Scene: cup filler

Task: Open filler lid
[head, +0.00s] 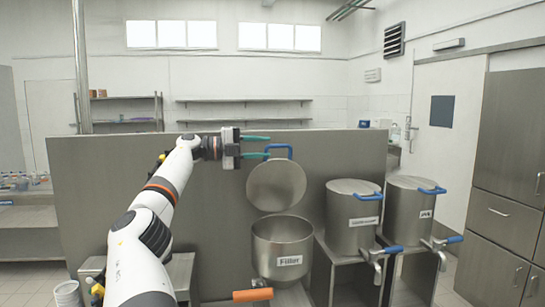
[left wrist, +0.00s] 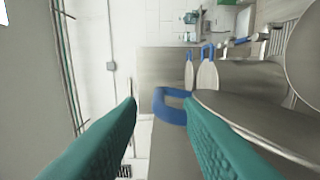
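The filler (head: 282,248) is a round steel bowl labelled "Filler", with an orange-tipped handle (head: 252,295) at its lower front. Its round lid (head: 276,187) stands tilted up above the bowl, so the bowl's mouth shows uncovered. The lid has a blue loop handle (head: 278,149) at its top. My left gripper (head: 257,146) has its green fingers apart, just left of this handle. In the left wrist view the blue handle (left wrist: 168,104) shows beyond the fingertips, closer to the right finger and partly overlapped by it. I cannot tell whether they touch. My right gripper is not in view.
Two steel pots with blue-handled lids, a nearer one (head: 352,220) and a farther one (head: 413,208), stand on stands to the right. A steel partition (head: 110,200) runs behind the filler. Steel cabinets (head: 505,170) line the far right. White cups (head: 66,293) stand at lower left.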

